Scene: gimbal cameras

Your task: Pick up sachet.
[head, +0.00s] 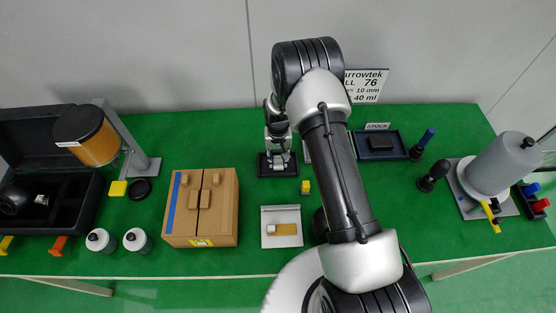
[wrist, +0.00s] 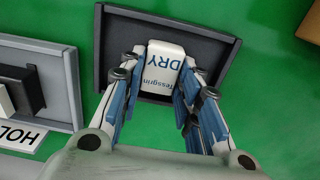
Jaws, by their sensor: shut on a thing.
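The sachet (wrist: 160,72) is a small white packet with blue print reading "Tessgrin DRY" in the wrist view. It is at a dark shallow tray (wrist: 113,50), over the tray's floor. My gripper (wrist: 162,88) has its fingers on both sides of the sachet and is shut on it. I cannot tell whether the sachet still touches the tray floor. In the head view my gripper (head: 279,150) points down at the dark tray (head: 265,172), and the sachet is mostly hidden beneath it.
A grey tray (wrist: 70,85) with a dark part lies left of the dark tray in the wrist view. In the head view a cardboard box (head: 226,215), a yellow cube (head: 305,187) and a silver plate (head: 282,240) lie nearby. A sign (head: 366,85) stands behind my arm.

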